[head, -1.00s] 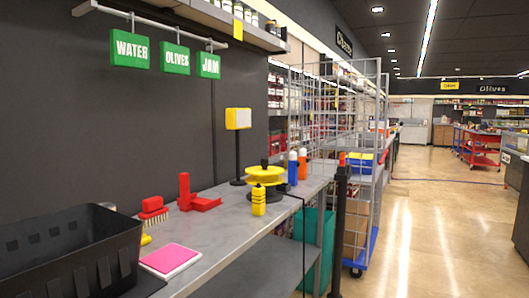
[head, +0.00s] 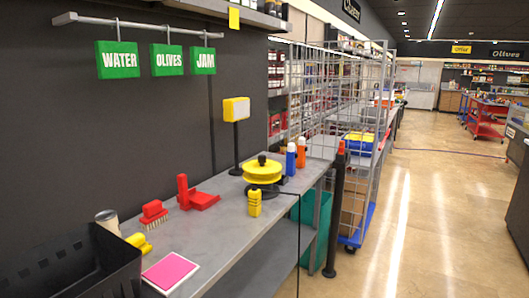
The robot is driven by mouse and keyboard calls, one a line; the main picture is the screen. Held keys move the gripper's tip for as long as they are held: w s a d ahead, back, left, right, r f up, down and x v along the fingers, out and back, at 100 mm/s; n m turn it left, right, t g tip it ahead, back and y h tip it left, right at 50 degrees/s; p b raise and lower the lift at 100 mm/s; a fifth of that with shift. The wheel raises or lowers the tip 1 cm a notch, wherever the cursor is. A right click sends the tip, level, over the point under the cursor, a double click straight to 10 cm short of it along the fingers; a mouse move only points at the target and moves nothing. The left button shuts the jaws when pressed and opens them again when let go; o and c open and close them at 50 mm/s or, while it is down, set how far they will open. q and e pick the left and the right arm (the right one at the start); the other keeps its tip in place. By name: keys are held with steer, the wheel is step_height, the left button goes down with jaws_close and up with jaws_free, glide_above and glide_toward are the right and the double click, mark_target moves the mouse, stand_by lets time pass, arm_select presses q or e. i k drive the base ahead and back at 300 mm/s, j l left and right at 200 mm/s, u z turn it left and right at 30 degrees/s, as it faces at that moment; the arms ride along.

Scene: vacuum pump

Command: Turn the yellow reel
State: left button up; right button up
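The yellow reel (head: 262,172) sits on a dark base toward the far end of the grey counter (head: 228,222), with a black knob (head: 262,159) on top. A small yellow bottle (head: 255,203) stands in front of it. A yellow-headed sign on a black post (head: 236,112) stands behind it to the left. Neither of my grippers shows in the head view.
A black crate (head: 75,268), a pink pad (head: 170,272), a red brush (head: 154,214) and a red holder (head: 197,195) are on the near counter. Blue and orange bottles (head: 296,155) stand right of the reel. A black post (head: 337,210) and wire cage (head: 345,95) stand beyond. The floor at right (head: 440,220) is clear.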

mark_target(262, 170)
steer(key=i+l, duration=0.45)
steer(key=i+l+u, duration=0.15)
steer(key=i+l, duration=0.3)
steer(key=l, duration=0.15)
steer(key=i+l, duration=0.4)
steer(key=l, duration=0.2)
